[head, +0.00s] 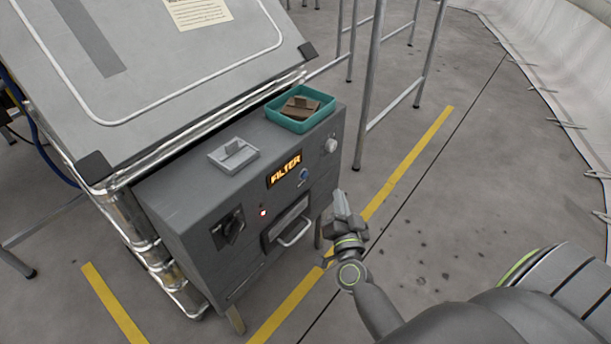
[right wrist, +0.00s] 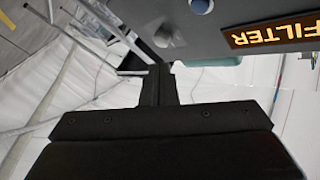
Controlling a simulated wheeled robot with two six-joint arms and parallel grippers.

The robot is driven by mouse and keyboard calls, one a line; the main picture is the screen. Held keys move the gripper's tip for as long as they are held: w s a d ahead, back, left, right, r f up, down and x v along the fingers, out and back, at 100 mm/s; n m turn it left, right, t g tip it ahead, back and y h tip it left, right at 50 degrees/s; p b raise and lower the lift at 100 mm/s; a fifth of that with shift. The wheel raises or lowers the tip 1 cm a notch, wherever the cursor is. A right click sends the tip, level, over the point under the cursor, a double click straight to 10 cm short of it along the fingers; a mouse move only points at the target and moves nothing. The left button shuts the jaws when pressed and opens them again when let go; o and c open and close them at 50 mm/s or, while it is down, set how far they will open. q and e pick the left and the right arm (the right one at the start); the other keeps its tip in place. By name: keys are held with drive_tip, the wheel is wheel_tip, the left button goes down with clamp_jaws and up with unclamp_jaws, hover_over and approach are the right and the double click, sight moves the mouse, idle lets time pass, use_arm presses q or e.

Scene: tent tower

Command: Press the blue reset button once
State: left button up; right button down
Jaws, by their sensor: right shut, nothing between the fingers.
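The blue reset button (head: 304,174) is a small round knob on the front panel of the grey control box (head: 185,213), just right of the lit orange FILTER display (head: 285,169). In the right wrist view the blue button (right wrist: 201,5) shows at the top edge, partly cut off, beside the display (right wrist: 270,37). My right gripper (head: 340,202) is shut and empty, in front of the box, lower and to the right of the button, apart from it. Its closed fingers (right wrist: 157,85) also show in the right wrist view. My left gripper is not in view.
A teal tray (head: 330,109) with brown pieces and a grey holder (head: 234,156) stand on top of the box. The front has a black rotary switch (head: 229,228), a handle (head: 294,232) and a grey knob (head: 331,145). Floor to the right is open.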

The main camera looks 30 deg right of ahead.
sight(305, 175)
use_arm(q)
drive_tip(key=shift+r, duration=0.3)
use_arm(e)
drive_tip(key=w+a, duration=0.3)
drive_tip(key=w, duration=0.3)
drive_tip(key=shift+w, duration=0.4)
drive_tip(key=shift+d, duration=0.1)
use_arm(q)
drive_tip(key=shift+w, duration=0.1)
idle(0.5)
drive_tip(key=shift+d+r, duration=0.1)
use_arm(e)
drive_tip(key=shift+w, duration=0.1)
idle(0.5)
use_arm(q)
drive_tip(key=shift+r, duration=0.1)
use_arm(e)
drive_tip(key=shift+w+a, duration=0.2)
drive_tip(key=shift+w, duration=0.05)
